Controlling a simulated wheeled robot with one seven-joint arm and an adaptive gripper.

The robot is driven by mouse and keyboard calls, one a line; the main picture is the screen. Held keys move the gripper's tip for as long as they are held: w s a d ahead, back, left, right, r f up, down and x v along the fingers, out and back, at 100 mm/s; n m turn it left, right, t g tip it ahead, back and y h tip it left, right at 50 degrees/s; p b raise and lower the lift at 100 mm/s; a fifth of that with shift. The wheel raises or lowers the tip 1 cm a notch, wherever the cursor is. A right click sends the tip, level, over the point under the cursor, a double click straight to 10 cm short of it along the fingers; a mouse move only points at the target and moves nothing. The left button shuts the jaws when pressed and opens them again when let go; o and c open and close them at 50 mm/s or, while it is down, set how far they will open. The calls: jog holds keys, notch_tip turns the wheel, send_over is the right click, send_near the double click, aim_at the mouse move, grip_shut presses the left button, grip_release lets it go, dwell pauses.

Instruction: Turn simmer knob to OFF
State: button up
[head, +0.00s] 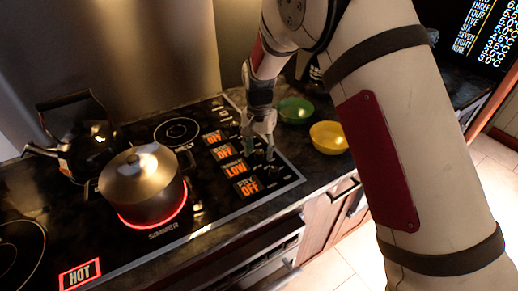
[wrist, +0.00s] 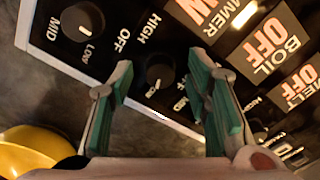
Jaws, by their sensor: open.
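The cooktop's control panel (head: 285,178) carries several lit displays; one reads LOW (head: 233,169) and others read OFF. My gripper (head: 258,150) is open and points down at the knobs along the panel's right side. In the wrist view, a dark round knob (wrist: 160,71) shows between my two open green-padded fingers (wrist: 163,95), with gaps on both sides. Another knob (wrist: 82,22), at upper left, has its white mark near LOW. The simmer label (wrist: 240,14) is partly cut off at the top. I cannot tell for certain which knob is the simmer one.
A lidded pot (head: 143,180) stands on a glowing red burner, with a HOT sign (head: 80,275) lit nearby. A black kettle (head: 85,135) stands behind it. Green (head: 294,110) and yellow (head: 328,137) bowls sit on the counter right of the panel, close to my gripper.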

jog(key=shift+f, duration=0.1)
grip_shut()
jog(key=shift+n, duration=0.3)
jog(key=n+b, duration=0.2)
jog(key=n, duration=0.4)
jog(key=shift+b, duration=0.4)
jog(key=n+b, duration=0.1)
jog(key=n, duration=0.2)
jog(key=shift+w+n, duration=0.1)
jog(key=shift+n, duration=0.3)
jog(key=shift+n+b, duration=0.55)
jog(key=shift+n, duration=1.15)
jog(key=shift+d, duration=0.1)
